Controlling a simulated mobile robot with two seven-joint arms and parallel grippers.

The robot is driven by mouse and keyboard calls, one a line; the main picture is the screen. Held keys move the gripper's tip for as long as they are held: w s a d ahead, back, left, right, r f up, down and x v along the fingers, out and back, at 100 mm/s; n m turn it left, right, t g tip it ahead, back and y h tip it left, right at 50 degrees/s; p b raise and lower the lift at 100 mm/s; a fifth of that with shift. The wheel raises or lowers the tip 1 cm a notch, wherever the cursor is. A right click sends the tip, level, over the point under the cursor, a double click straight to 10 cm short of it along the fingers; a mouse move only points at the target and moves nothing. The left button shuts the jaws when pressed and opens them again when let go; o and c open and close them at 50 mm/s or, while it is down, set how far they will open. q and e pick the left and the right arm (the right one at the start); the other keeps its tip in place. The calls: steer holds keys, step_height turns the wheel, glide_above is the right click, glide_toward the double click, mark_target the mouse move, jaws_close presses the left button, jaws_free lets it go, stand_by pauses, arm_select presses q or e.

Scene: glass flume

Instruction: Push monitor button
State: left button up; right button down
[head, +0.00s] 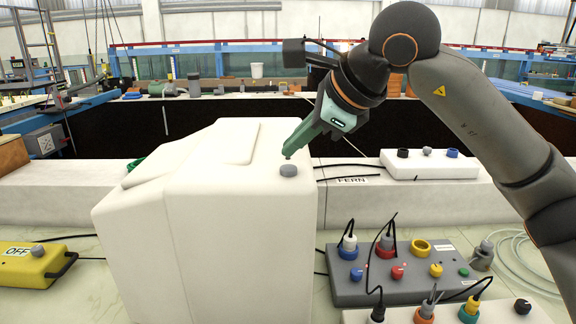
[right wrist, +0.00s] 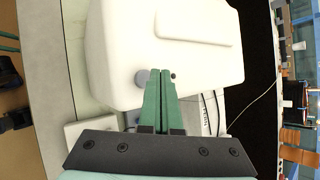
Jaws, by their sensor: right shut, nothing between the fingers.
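The monitor (head: 135,215) is a large white boxy case in the middle of the head view, seen with a raised panel on its sloping top. A round grey button (head: 289,170) stands on its top near the right edge; it also shows in the right wrist view (right wrist: 141,77), partly beside the fingers. My right gripper (head: 290,153) has green fingers that are shut and empty, pointing down at the button from just above and behind it. Whether the tips touch the case cannot be told. In the right wrist view the fingers (right wrist: 160,72) lie right of the button. My left gripper is not in view.
A grey control box (head: 345,293) with colored knobs and cables stands right of the monitor. A white box with knobs (head: 420,170) sits behind it. A yellow box marked OFF (head: 30,262) is at the left. Loose clear tubing (head: 512,255) lies at the right.

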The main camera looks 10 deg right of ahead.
mark_target(295, 169)
steer(key=shift+f, duration=0.4)
steer(key=shift+f+b, duration=0.5)
steer(key=shift+b, duration=0.15)
stand_by(0.4)
steer(key=shift+r, duration=0.1)
steer(key=shift+r+p, duration=0.8)
steer(key=shift+r, duration=0.05)
step_height(295, 169, up, 6)
steer(key=p, duration=0.5)
stand_by(0.4)
